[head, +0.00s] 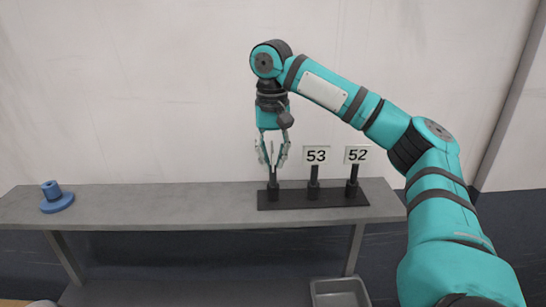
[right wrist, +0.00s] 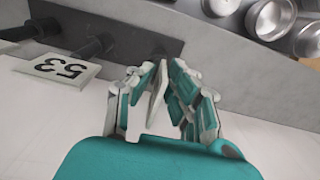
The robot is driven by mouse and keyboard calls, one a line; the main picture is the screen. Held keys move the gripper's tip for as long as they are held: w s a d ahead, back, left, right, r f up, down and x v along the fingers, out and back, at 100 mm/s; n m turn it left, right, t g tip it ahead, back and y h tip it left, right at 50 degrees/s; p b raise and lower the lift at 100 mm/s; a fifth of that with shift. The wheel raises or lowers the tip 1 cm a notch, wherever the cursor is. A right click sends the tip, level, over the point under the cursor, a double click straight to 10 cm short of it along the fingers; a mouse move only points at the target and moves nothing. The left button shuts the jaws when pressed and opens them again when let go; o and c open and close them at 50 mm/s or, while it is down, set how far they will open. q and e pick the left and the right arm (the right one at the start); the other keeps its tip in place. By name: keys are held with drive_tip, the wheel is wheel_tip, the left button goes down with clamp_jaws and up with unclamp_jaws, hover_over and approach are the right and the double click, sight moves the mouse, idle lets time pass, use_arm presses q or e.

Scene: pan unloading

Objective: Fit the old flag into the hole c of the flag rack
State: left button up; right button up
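The black flag rack (head: 314,205) stands on the grey table with three posts in a row. The middle post bears a white flag marked 53 (head: 316,155), and the right post a flag marked 52 (head: 357,154). My right gripper (head: 273,164) points down over the leftmost post (head: 273,189). In the right wrist view a thin white plate (right wrist: 155,97), seen nearly edge-on, stands between the fingers (right wrist: 163,75); its number is hidden. The fingers look partly apart, with a gap beside the plate. Hole letters cannot be read. My left gripper is not in view.
A blue stepped piece (head: 56,197) stands at the table's left end. The table between it and the rack is clear. A grey bin (head: 340,291) is low at the front right. Several metal pots (right wrist: 270,18) show in the right wrist view.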

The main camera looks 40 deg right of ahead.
drive_tip(key=shift+o, duration=1.3)
wheel_tip(320, 180, up, 12)
drive_tip(key=shift+a, duration=0.2)
